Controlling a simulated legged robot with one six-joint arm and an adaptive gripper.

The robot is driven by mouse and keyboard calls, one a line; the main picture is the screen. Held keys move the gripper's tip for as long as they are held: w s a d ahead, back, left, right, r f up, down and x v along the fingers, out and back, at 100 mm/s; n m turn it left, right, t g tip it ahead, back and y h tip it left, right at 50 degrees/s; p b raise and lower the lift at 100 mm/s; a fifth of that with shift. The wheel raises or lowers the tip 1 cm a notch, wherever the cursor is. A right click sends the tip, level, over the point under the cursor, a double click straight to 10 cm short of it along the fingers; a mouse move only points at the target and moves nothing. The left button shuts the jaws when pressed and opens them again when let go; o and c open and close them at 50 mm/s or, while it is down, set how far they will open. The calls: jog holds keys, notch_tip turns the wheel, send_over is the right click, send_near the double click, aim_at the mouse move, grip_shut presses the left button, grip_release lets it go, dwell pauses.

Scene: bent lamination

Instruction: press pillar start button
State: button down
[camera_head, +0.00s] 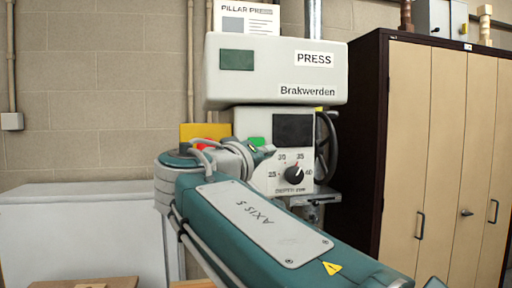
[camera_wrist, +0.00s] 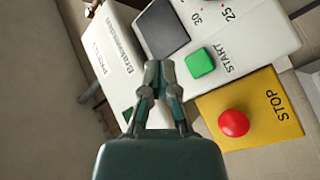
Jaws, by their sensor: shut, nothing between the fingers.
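The pillar press (camera_head: 275,75) stands against the wall, with a white head and a control panel below it. The green START button (camera_wrist: 200,62) is on the panel beside a dark screen (camera_wrist: 163,28); the wrist view shows its whole face. In the head view the green button (camera_head: 257,141) is partly hidden by my arm and gripper. My gripper (camera_wrist: 158,70) is shut and empty. In the wrist view its fingertips appear left of the button and just below the screen. I cannot tell the exact gap to the panel.
A red STOP button (camera_wrist: 233,122) sits on a yellow plate (camera_wrist: 270,105) near START. A black DEPTH dial (camera_head: 294,174) is on the panel. A handwheel (camera_head: 326,145) and a tan cabinet (camera_head: 440,150) stand to the right. A white chest (camera_head: 80,230) is at left.

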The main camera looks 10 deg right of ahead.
jog(key=w, duration=0.9)
jog(key=shift+d, duration=0.45)
jog(key=shift+a, duration=0.35)
jog(key=shift+s+d, duration=0.1)
jog(key=shift+d, duration=0.1)
jog(key=shift+a, duration=0.1)
dwell(0.4)
